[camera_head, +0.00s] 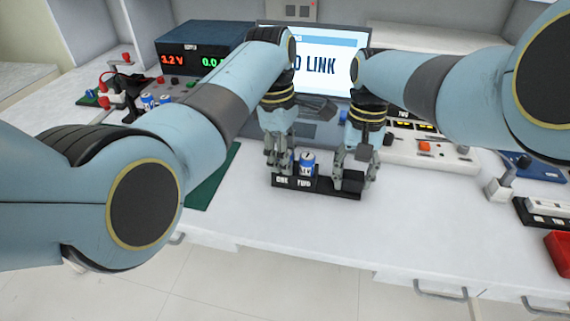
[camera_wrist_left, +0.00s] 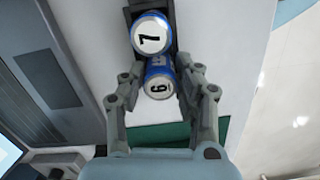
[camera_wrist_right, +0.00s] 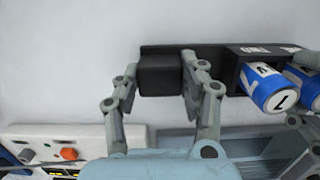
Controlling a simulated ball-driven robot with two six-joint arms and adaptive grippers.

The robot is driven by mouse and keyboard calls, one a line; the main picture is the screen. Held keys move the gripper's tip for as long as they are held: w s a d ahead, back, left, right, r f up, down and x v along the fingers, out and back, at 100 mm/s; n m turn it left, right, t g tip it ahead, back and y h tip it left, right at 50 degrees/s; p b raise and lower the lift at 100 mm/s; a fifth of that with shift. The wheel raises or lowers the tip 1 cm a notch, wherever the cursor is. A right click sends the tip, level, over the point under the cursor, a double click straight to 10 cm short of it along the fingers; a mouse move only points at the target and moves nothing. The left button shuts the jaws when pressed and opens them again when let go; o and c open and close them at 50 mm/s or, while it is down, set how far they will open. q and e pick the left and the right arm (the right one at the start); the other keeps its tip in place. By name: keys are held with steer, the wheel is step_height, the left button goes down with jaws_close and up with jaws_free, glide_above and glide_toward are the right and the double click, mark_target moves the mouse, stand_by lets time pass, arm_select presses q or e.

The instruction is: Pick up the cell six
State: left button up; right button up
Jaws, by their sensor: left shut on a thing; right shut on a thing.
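Cell six (camera_wrist_left: 158,88) is a blue and silver can with a 6 on its top, seen between my left fingers in the left wrist view. My left gripper (camera_head: 279,168) is shut on it at the left end of a black rack (camera_head: 332,192). Cell seven (camera_wrist_left: 150,36) stands beside it in the rack; it also shows in the head view (camera_head: 306,165) and in the right wrist view (camera_wrist_right: 270,88). My right gripper (camera_head: 352,180) is shut on the black block (camera_wrist_right: 160,75) at the rack's right end. My left fingers mostly hide cell six in the head view.
A screen (camera_head: 325,65) stands behind the rack. A white panel (camera_head: 430,148) with an orange button lies right. The table front is clear.

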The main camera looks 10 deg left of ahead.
arm_select(q)
jaws_close()
step_height(320, 180, up, 10)
steer(key=shift+r, duration=0.1)
stand_by(0.5)
arm_select(e)
steer(key=o, duration=1.4)
steer(key=shift+c, duration=0.2)
steer(key=shift+r, duration=0.15)
